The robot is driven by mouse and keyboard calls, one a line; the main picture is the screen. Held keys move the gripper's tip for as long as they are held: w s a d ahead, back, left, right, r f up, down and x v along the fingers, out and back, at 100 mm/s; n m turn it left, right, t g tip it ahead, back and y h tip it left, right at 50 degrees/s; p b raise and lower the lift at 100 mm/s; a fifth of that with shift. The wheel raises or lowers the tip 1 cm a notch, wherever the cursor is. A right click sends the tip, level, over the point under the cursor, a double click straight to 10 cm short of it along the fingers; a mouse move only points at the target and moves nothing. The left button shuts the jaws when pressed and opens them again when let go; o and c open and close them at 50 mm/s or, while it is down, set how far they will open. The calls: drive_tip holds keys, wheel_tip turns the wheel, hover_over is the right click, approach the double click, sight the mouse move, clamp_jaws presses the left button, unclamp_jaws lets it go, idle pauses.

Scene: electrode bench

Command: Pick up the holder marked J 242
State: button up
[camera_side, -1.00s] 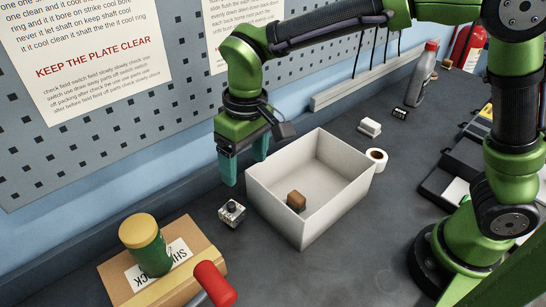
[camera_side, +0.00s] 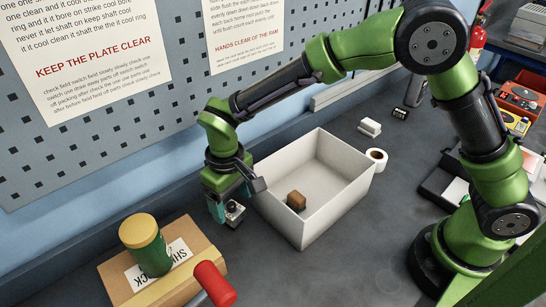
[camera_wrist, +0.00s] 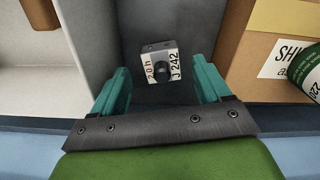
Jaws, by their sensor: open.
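One label reads J 242, another 20 h. In the side view the holder (camera_side: 235,213) stands on the bench left of the white bin, and my gripper (camera_side: 228,205) is low over it, partly hiding it. I cannot tell whether a finger touches it.
The white bin (camera_side: 312,223) stands close on the right with a brown block (camera_side: 296,200) inside. A cardboard box (camera_side: 190,255) with a green jar (camera_side: 150,252) is at front left, near a red handle (camera_side: 215,284).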

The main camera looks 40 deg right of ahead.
sight(232, 210)
wheel_tip(232, 210, down, 5)
drive_tip(key=shift+a+f, duration=0.1)
drive_tip(key=shift+f, duration=0.05)
drive_tip(key=c, duration=1.3)
